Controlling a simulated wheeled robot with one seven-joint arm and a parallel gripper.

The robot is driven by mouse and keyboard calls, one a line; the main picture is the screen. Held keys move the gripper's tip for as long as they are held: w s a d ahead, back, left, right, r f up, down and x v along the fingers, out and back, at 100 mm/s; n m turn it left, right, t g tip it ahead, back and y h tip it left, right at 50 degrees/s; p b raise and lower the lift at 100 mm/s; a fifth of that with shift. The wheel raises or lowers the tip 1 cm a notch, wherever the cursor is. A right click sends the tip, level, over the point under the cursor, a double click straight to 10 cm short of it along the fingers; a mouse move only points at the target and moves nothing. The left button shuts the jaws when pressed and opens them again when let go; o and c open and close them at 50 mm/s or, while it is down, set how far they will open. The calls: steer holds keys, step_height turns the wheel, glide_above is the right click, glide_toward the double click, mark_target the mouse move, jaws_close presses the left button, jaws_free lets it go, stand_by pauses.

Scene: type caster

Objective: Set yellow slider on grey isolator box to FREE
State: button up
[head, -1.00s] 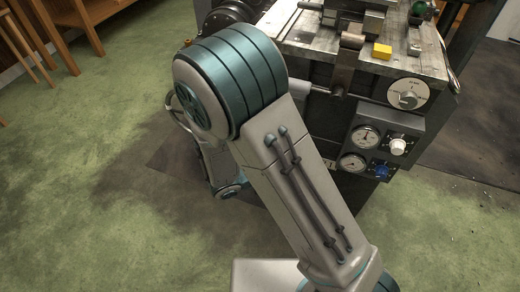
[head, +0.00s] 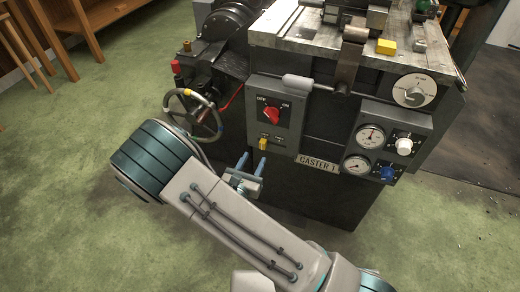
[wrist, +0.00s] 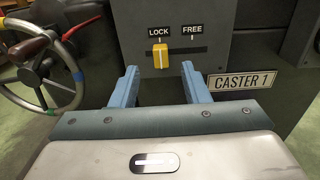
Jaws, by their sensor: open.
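The grey isolator box (head: 276,112) is on the front of the dark machine, with a red knob between OFF and ON labels. Its yellow slider (head: 263,144) shows low on the box. In the wrist view the yellow slider (wrist: 160,57) sits below LOCK, at the left part of a dark horizontal slot; FREE is to its right. My gripper (head: 250,165) is open and empty, just below the box. In the wrist view its blue fingers (wrist: 159,75) stand apart, with the slider beyond and between them. The fingers do not appear to touch it.
A handwheel (head: 193,115) with coloured grips stands left of the box. A CASTER 1 plate (head: 318,163) and a panel of gauges and knobs (head: 385,150) are to the right. A horizontal lever (head: 300,82) sticks out above the box.

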mark_target(262, 144)
steer(key=b+x, duration=0.1)
steer(key=x, duration=0.5)
steer(key=shift+w, duration=0.25)
jaws_close()
